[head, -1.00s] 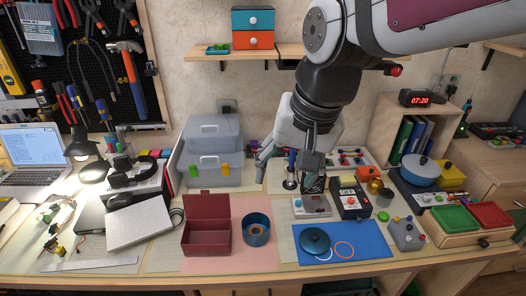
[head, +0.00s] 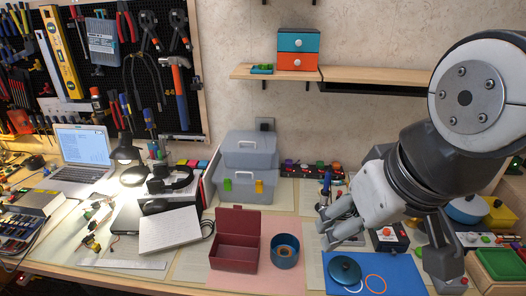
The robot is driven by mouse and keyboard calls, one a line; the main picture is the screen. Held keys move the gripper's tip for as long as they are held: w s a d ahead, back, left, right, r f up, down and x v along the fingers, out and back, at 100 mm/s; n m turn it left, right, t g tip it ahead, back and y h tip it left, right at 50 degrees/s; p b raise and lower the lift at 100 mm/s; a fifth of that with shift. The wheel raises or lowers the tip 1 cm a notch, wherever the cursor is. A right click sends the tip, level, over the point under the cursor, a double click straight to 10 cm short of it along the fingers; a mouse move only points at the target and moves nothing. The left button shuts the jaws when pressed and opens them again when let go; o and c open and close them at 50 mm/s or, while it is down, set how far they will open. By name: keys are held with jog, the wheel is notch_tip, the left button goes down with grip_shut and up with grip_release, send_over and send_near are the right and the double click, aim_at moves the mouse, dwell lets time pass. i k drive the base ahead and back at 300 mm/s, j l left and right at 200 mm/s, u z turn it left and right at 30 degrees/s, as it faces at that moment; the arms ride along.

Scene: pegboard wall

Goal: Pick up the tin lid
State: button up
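The tin lid (head: 345,270) is a round dark teal disc with a small knob. It lies flat on the blue mat (head: 402,270) in the head view. A round blue tin (head: 285,251), open at the top, stands to its left on a pink sheet. My gripper (head: 390,258) is above the mat, up and to the right of the lid. Its fingers are spread wide, some on the left and one on the right, with nothing between them. The lid is fully visible and apart from the fingers.
An orange ring (head: 375,284) lies on the mat right of the lid. An open dark red box (head: 236,245) stands left of the tin. A device with a red button (head: 388,238) stands behind the mat. A green-topped tray (head: 503,264) is at the right.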

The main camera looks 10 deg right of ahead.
aim_at(344, 271)
jog(key=k+j+z, duration=0.15)
jog(key=j, duration=0.35)
jog(key=k+j+z, duration=0.2)
jog(key=j, duration=0.3)
jog(key=k+j+z, duration=0.15)
jog(key=k+j, duration=0.15)
jog(key=j, duration=0.2)
jog(key=k+j+z, duration=0.15)
jog(key=j, duration=0.25)
jog(key=k, duration=0.1)
